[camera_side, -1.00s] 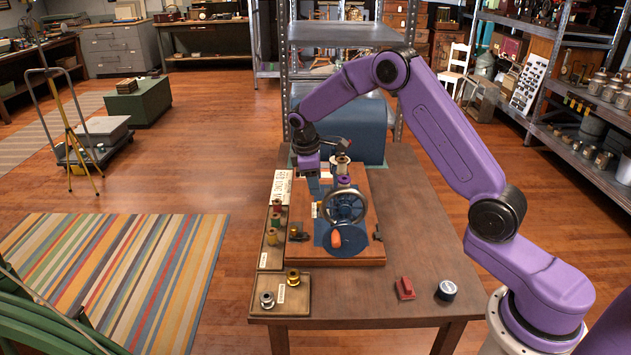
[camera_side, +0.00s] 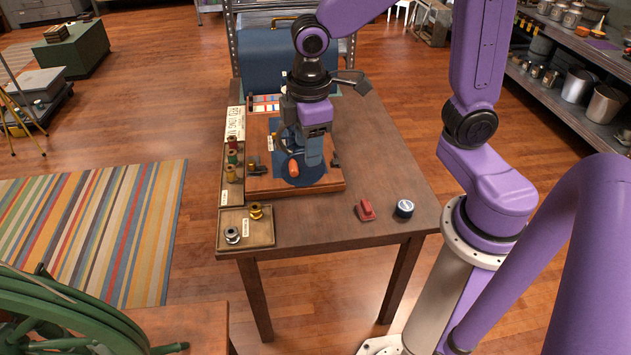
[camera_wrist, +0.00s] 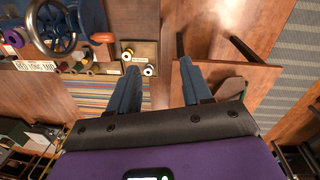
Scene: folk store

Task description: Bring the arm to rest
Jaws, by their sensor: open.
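My gripper (camera_side: 312,158) points down in the side view, in front of the machine with a hand wheel, and hides most of it. In the wrist view my gripper (camera_wrist: 160,70) has its two blue fingers apart with nothing between them. The blue machine (camera_wrist: 80,18) stands at the upper left there, with its hand wheel (camera_wrist: 52,24) and orange knob (camera_wrist: 103,37). The machine's wooden base (camera_side: 318,186) shows below my gripper in the side view. I cannot tell the exact gap between gripper and machine.
A blue chest (camera_side: 272,62) stands behind. The table's right side is mostly clear.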

